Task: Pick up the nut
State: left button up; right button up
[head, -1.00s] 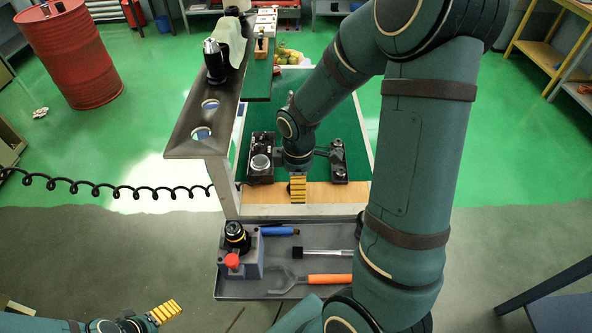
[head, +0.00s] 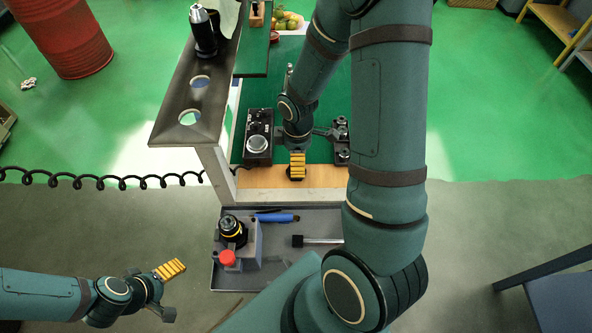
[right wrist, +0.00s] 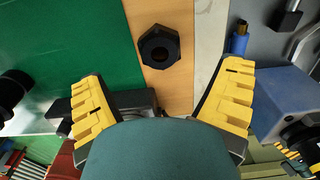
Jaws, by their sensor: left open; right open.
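The nut (right wrist: 159,46) is a black hexagonal nut with a round hole. It lies flat on the wooden strip in the right wrist view, between and beyond the fingertips. My right gripper (right wrist: 166,76) is open and empty, its yellow-padded fingers spread to either side, apart from the nut. In the head view my right gripper (head: 297,164) hangs over the wooden strip (head: 262,184) and mostly hides the nut's place. My left gripper (head: 173,290) is open and empty over the floor at the lower left, well away from the nut.
A black camera-like device (head: 258,137) stands left of my right gripper, a black bracket-like part (head: 341,140) right of it. The grey tray (head: 285,272) in front holds a blue-grey box with red button (head: 228,257) and tools. A metal plate with holes (head: 170,105) rises at left.

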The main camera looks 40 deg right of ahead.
jog(key=shift+w+a+f, duration=0.1)
jog(key=shift+w+f, duration=0.05)
jog(key=shift+f, duration=3.1)
jog(key=shift+c, duration=0.2)
jog(key=c, duration=1.4)
